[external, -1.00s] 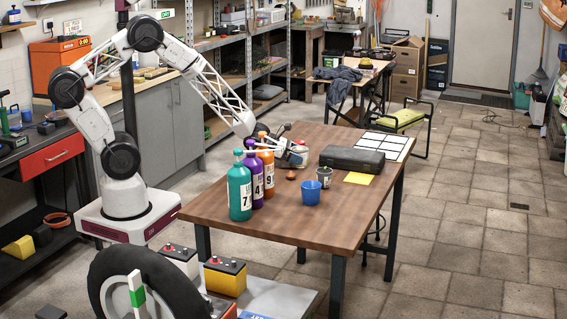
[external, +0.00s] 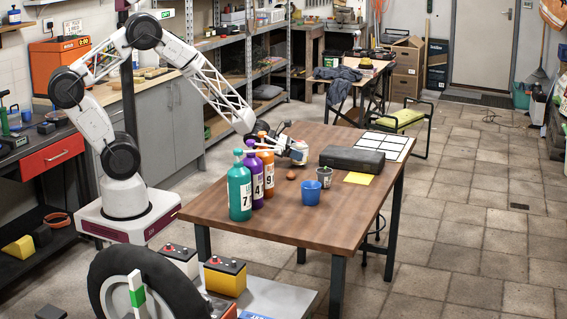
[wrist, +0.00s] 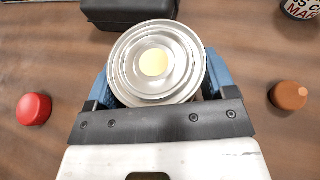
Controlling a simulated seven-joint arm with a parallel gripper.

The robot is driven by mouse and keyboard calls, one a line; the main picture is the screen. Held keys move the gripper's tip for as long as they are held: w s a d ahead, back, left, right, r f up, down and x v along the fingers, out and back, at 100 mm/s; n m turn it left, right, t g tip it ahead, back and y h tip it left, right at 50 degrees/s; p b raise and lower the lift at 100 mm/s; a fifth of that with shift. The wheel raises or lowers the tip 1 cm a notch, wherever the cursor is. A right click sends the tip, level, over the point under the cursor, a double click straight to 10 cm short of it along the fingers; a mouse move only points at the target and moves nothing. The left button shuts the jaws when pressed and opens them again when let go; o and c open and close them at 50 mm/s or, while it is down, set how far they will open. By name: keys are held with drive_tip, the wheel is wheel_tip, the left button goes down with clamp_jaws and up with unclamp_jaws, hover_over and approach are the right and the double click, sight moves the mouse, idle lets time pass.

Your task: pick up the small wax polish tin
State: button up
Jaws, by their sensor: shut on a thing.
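A round silvery tin (wrist: 154,62), with concentric rings and a pale yellow centre, sits between the blue fingers of my gripper (wrist: 155,80) in the wrist view. The fingers are shut on its two sides. It looks like the wax polish tin, but no label shows. In the external view my gripper (external: 297,151) is over the far part of the wooden table, beyond the bottles; the tin is too small to make out there. I cannot tell whether the tin is clear of the table.
A red cap-like piece (wrist: 34,109) and a brown one (wrist: 289,96) lie either side. A black case (external: 356,159), a blue cup (external: 311,191), a small grey pot (external: 324,177) and several pump bottles (external: 240,192) stand nearby. The table's front right is clear.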

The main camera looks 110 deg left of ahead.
wheel_tip(320, 180, up, 2)
drive_tip(key=shift+r, duration=0.2)
drive_tip(key=s+d, duration=0.3)
drive_tip(key=s, duration=0.1)
drive_tip(key=s+d+r, duration=0.1)
drive_tip(key=s+d, duration=0.2)
drive_tip(key=s, duration=0.1)
drive_tip(key=s+d, duration=0.4)
drive_tip(key=shift+s+r, duration=0.15)
drive_tip(key=shift+s, duration=0.15)
